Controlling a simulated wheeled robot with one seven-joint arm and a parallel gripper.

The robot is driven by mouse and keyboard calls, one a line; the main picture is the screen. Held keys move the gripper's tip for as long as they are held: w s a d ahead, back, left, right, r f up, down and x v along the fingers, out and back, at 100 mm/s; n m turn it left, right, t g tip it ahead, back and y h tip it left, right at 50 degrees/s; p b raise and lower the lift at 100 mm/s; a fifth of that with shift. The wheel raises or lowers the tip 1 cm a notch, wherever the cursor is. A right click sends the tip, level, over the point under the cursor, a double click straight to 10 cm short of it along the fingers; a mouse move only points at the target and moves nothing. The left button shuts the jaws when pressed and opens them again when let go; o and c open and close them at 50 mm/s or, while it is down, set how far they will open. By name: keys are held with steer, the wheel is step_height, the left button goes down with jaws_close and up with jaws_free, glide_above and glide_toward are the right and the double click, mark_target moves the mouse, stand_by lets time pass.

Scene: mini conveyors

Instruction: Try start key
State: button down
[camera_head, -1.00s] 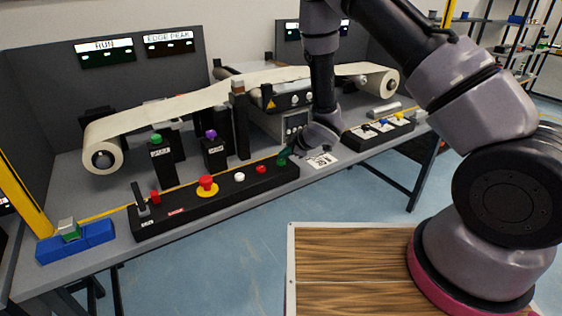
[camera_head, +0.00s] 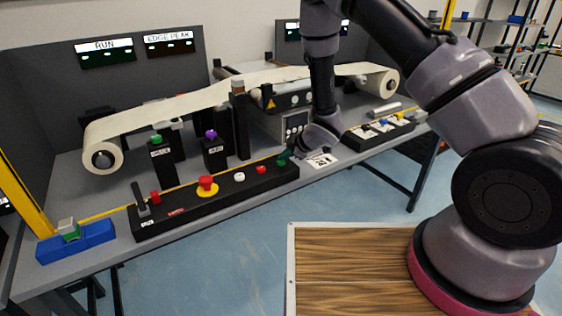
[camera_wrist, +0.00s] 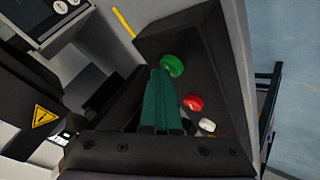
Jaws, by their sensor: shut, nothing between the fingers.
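A long black control bar (camera_head: 190,212) lies along the bench's front edge. A green button (camera_head: 282,160) sits at its right end, followed leftward by a red button (camera_head: 261,169) and a white button (camera_head: 239,177). My gripper (camera_wrist: 162,72) is shut and empty, its teal fingers pointing at the bar. In the wrist view its tip is right beside the green button (camera_wrist: 173,66) and covers part of its left side; I cannot tell whether they touch. In the head view the fingers are mostly hidden near the bar's right end.
A red mushroom button on a yellow ring (camera_head: 207,184) and a lever (camera_head: 139,195) sit further left on the bar. A white web runs between two rolls (camera_head: 103,158) above. A printed card (camera_head: 322,160) lies right of the bar. A blue block (camera_head: 76,243) stands front left.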

mark_target(284, 162)
steer(key=shift+r, duration=0.8)
steer(key=shift+r, duration=2.45)
